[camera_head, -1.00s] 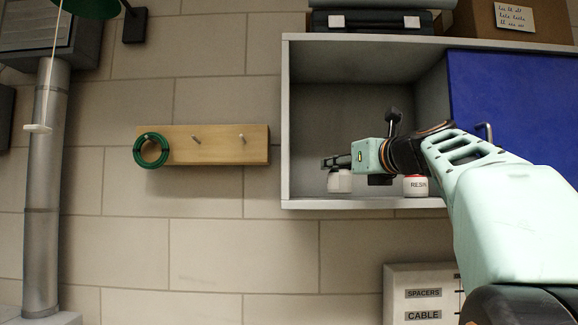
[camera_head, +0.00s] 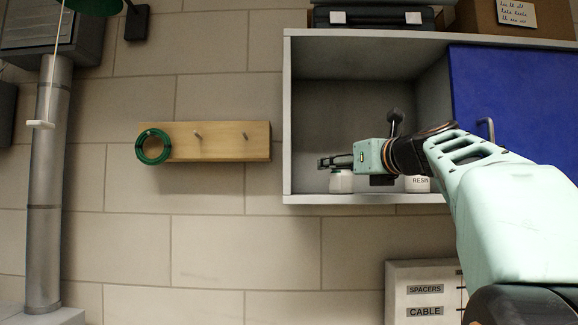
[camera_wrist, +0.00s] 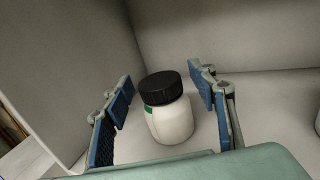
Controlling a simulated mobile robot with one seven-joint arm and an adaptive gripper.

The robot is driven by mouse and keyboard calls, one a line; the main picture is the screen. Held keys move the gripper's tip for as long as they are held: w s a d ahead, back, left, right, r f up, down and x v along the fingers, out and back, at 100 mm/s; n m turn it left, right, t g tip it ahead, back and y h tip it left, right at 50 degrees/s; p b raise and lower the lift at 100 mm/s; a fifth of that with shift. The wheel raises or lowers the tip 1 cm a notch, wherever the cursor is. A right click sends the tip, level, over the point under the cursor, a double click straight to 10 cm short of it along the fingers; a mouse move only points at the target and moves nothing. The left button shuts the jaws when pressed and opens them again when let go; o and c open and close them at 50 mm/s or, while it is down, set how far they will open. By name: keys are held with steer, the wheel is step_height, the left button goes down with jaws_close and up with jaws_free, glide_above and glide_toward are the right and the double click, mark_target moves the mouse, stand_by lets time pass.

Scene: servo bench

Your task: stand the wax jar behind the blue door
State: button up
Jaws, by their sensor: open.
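A white jar (camera_head: 341,182) stands upright on the floor of the open left part of the wall cabinet. In the wrist view the jar (camera_wrist: 169,112) has a black lid and a green label patch; no name is readable. My gripper (camera_head: 335,162) is inside the cabinet at the jar's top. In the wrist view my gripper (camera_wrist: 160,105) is open, with a blue-padded finger on either side of the jar and a gap to each. The blue door (camera_head: 520,105) covers the cabinet's right part, with a handle (camera_head: 487,129) near its left edge; behind it is hidden.
A second white jar (camera_head: 417,184), marked RESIN, stands to the right, partly hidden by my arm. The cabinet (camera_head: 287,120) has a left side wall near my gripper. A peg board (camera_head: 220,142) with a green coil (camera_head: 140,149) hangs left on the wall.

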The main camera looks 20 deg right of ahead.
steer(key=shift+r, duration=4.95)
